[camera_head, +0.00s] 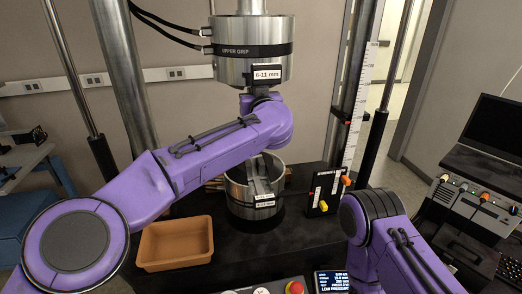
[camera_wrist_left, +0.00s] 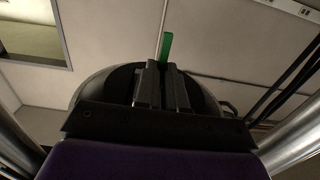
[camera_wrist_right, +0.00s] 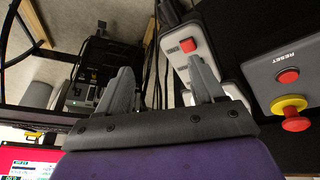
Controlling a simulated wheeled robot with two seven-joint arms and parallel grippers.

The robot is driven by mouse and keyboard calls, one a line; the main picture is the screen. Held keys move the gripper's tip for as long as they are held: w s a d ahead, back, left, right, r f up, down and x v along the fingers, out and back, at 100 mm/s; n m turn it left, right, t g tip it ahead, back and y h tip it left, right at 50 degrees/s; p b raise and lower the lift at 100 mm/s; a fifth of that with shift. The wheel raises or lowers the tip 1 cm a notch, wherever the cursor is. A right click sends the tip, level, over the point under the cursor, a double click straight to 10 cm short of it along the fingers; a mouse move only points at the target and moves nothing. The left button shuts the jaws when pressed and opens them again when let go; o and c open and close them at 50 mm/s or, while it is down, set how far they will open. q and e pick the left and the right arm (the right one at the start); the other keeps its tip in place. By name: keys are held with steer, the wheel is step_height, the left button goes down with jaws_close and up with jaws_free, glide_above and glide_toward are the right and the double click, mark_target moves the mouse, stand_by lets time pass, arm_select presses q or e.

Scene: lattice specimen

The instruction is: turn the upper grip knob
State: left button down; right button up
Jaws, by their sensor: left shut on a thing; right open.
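In the head view the upper grip (camera_head: 240,58) is a metal cylinder with a black labelled band. A black control box (camera_head: 313,194) to the right of the lower grip carries an orange knob (camera_head: 345,180) and a yellow knob (camera_head: 323,206); which is the upper grip knob I cannot read. My left arm reaches up just below the upper grip. In the left wrist view my left gripper (camera_wrist_left: 161,72) is shut on a green piece (camera_wrist_left: 167,45), which stands up between its fingers. In the right wrist view my right gripper (camera_wrist_right: 163,82) is open and empty.
The lower grip (camera_head: 240,205) stands below my left forearm. An empty brown tray (camera_head: 160,263) lies left of it. A red stop button (camera_head: 295,287) and a display (camera_head: 331,281) are at the front. A scale (camera_head: 357,110) stands right; a laptop (camera_head: 497,125) is farther right.

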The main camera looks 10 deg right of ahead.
steer(key=w+a+r+m+g+y, duration=0.15)
steer(key=w+a+r+m, duration=0.35)
steer(key=w+a+m, duration=0.7)
steer(key=w+a+r+m+g+y, duration=0.15)
steer(key=w+a+r+m, duration=0.6)
steer(key=m, duration=0.75)
steer(key=f, duration=0.4)
steer(key=s+f, duration=0.1)
steer(key=f, duration=0.3)
steer(key=s+f, duration=0.1)
steer(key=f, duration=0.4)
steer(key=shift+a+f, duration=0.1)
steer(key=shift+a, duration=0.3)
steer(key=c, duration=1.1)
